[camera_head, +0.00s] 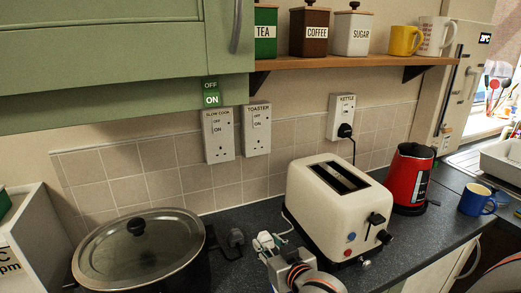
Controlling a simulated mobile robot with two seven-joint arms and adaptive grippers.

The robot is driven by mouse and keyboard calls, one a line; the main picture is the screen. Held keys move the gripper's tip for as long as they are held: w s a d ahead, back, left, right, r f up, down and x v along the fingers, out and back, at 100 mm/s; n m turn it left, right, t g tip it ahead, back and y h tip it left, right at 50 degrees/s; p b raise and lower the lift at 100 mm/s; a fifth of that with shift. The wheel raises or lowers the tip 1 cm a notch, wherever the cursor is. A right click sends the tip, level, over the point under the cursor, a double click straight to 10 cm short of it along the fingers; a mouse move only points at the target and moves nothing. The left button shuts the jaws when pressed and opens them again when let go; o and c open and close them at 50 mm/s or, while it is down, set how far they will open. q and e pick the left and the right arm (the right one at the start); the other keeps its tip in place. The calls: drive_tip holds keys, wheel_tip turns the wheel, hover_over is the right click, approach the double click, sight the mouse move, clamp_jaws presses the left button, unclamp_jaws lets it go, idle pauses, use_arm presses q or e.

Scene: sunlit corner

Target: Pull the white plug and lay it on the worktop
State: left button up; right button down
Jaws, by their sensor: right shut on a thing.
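My right gripper (268,245) is low over the worktop, just left of the toaster. It is shut on the white plug (264,240), which is small and partly hidden by the fingers. I cannot tell whether the plug touches the dark speckled worktop (232,272). A white cord (286,222) runs beside the cream toaster (340,205) near the plug. The wall socket labelled TOASTER (257,130) has nothing in it. My left gripper is not in view.
A black plug (237,237) lies on the worktop beside the slow cooker (140,255). The SLOW COOK socket (218,136) is empty; a black plug (345,130) sits in the KETTLE socket. A red kettle (410,180) and blue mug (474,200) stand at right.

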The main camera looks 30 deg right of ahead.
drive_tip(key=c, duration=1.4)
unclamp_jaws()
